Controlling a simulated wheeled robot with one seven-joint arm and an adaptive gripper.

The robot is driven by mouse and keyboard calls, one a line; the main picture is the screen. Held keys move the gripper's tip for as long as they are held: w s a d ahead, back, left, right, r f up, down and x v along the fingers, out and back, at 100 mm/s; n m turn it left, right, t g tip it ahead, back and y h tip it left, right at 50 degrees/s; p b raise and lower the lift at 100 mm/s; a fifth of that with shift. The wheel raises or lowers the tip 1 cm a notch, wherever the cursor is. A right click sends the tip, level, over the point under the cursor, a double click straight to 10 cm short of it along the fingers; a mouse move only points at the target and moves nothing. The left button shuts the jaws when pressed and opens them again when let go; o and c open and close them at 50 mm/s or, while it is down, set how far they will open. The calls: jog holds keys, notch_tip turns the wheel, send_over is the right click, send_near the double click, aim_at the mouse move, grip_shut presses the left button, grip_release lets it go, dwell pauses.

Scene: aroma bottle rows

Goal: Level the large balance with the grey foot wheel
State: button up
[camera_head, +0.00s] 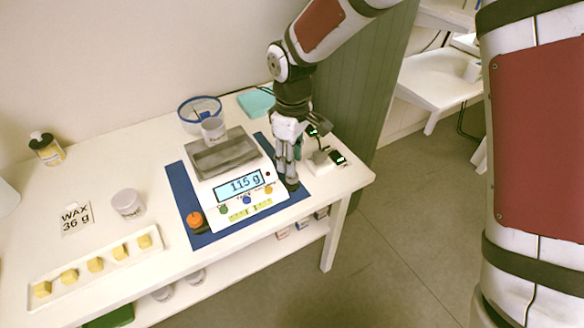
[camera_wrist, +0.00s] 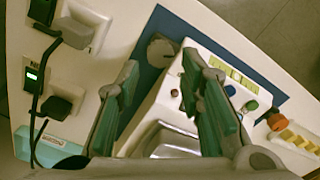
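The large balance (camera_head: 262,203) stands on a blue mat (camera_head: 178,186), with a grey pan, a cup on it, and a display that seems to read 115 g. The grey foot wheel (camera_wrist: 160,50) is at the balance's front right corner, partly hidden by my fingers in the head view. The orange foot wheel (camera_head: 194,219) is at the front left. My gripper (camera_wrist: 160,66) points down with its fingers apart. The grey wheel shows between and just beyond the fingertips; contact cannot be told.
Plugs and small sockets (camera_head: 325,158) with a cable lie right of the balance. A cup (camera_head: 127,203), a WAX 36 g card (camera_head: 76,218) and a tray of yellow cubes (camera_head: 68,291) stand to the left. The table's front edge is close by.

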notch_tip(320, 180, up, 8)
jog(key=shift+f, duration=0.25)
dwell(0.4)
jog(key=s+d+r+m+t+p, duration=0.2)
jog(key=s+d+r+m+p, duration=0.3)
jog(key=s+d+r, duration=0.8)
jog(key=s+d+r+m+p, duration=0.1)
jog(key=s+d+r+m, duration=0.1)
jog(key=s, duration=0.3)
jog(key=s+d+r+m+t+p, duration=0.1)
jog(key=s+d+r+m, duration=0.2)
jog(key=s, duration=0.3)
jog(key=s+d+r+m+t+p, duration=0.1)
jog(key=s+d+r+m, duration=0.1)
jog(key=s+d+r, duration=0.1)
jog(key=s+d, duration=0.1)
jog(key=s, duration=0.1)
jog(key=shift+s+d+m+p, duration=0.4)
